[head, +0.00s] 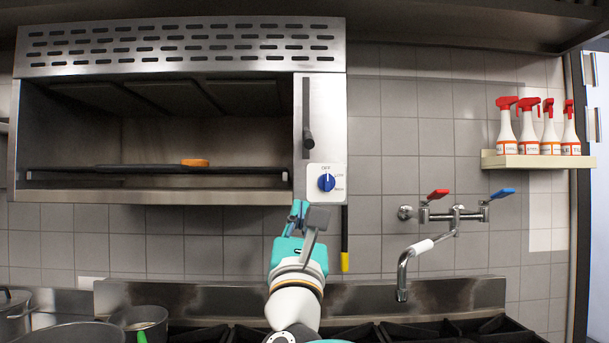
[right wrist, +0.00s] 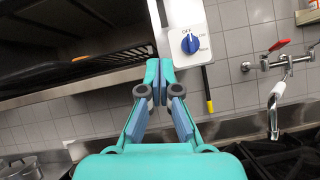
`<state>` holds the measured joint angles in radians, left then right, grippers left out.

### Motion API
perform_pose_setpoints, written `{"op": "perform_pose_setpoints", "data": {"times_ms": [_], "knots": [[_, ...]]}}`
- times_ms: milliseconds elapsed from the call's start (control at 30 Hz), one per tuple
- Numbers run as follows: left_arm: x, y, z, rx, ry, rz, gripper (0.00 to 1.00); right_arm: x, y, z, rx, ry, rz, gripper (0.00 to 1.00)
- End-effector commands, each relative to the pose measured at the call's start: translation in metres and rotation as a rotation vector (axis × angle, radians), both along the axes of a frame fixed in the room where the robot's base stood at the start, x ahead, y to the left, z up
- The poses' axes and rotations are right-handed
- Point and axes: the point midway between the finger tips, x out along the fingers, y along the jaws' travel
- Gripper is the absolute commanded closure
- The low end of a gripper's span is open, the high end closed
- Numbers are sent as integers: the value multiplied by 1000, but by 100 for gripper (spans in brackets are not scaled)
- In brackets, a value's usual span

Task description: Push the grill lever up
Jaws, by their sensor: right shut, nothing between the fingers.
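The steel grill (head: 180,50) hangs on the tiled wall at the upper left of the head view. Its lever (head: 308,138) is a dark handle at the low end of a vertical slot in the right-hand panel. My right gripper (head: 298,210) is shut and empty, just below the panel and under the lever, apart from it. In the right wrist view the shut fingers (right wrist: 153,75) point up at the lower left edge of the panel (right wrist: 192,72). The lever is not clear there. My left gripper is in neither view.
A blue knob (head: 326,182) sits on the panel below the lever. A yellow-tipped rod (head: 345,262) hangs beneath. A brown item (head: 195,162) lies on the grill rack. A tap (head: 402,275) and spray bottles (head: 528,130) are right. Pots (head: 140,318) and burners (head: 430,330) stand below.

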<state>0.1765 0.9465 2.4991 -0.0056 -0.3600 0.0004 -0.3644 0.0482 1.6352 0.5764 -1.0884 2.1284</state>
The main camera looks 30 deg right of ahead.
Motion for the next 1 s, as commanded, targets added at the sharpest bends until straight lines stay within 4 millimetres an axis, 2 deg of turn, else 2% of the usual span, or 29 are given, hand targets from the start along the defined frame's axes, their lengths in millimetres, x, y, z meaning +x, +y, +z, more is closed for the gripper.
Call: {"op": "perform_pose_setpoints", "data": {"times_ms": [233,600,800,1000], "knots": [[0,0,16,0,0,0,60,17,-12,18,0,1,-3,100],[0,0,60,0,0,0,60,69,-46,60,0,1,0,100],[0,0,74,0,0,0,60,58,-44,85,0,-1,5,100],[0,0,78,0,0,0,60,54,-43,92,-1,1,5,100]]}}
